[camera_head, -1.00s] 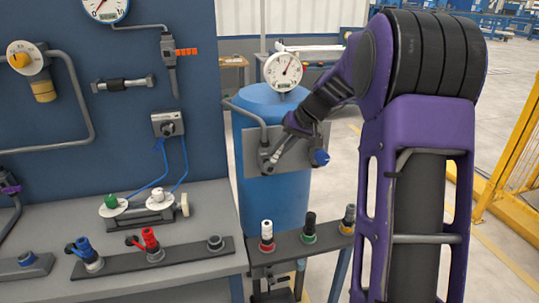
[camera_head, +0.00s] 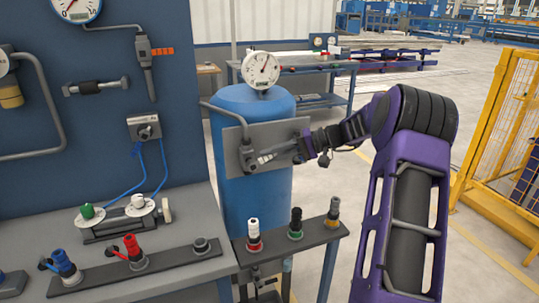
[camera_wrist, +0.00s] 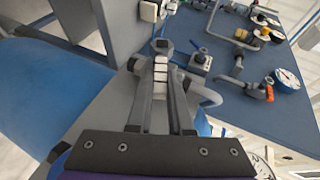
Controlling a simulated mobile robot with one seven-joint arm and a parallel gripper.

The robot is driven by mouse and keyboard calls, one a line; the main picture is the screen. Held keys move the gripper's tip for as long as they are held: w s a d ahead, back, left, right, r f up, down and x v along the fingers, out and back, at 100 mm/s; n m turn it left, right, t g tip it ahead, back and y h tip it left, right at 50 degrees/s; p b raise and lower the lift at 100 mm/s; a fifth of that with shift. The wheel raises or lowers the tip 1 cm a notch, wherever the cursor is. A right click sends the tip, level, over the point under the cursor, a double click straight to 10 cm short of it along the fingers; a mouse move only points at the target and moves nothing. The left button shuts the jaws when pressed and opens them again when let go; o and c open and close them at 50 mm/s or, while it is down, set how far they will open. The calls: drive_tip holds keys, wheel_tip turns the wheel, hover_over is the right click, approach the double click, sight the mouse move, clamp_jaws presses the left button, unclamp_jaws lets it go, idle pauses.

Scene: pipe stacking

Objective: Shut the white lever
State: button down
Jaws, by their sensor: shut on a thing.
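The white lever (camera_head: 264,158) sits on a grey plate (camera_head: 232,134) in front of the blue tank (camera_head: 257,205). In the head view it points right from its pivot, nearly level with a slight upward tilt. My gripper (camera_head: 277,153) reaches in from the right, shut on the lever. In the wrist view the pale, banded lever (camera_wrist: 161,74) lies between the two dark fingers of my gripper (camera_wrist: 159,88), with its round pivot just beyond them. The fingers hide part of the lever's sides.
A round gauge (camera_head: 261,69) stands on top of the tank. Below is a shelf (camera_head: 275,247) with white, black and yellow-topped fittings. A workbench (camera_head: 185,220) with valves and a blue panel (camera_head: 100,115) stand at left. A yellow fence (camera_head: 495,150) is at right.

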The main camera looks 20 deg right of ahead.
drive_tip(key=shift+d+f+y, duration=0.1)
drive_tip(key=shift+f+y, duration=0.25)
drive_tip(key=shift+y, duration=0.25)
drive_tip(key=shift+m, duration=0.3)
drive_tip(key=c, duration=0.8)
unclamp_jaws()
drive_tip(key=shift+d, duration=0.1)
drive_tip(key=v, duration=1.1)
drive_tip(key=p+v, duration=0.1)
drive_tip(key=v, duration=0.5)
drive_tip(key=shift+s+f, duration=0.2)
drive_tip(key=shift+s, duration=0.1)
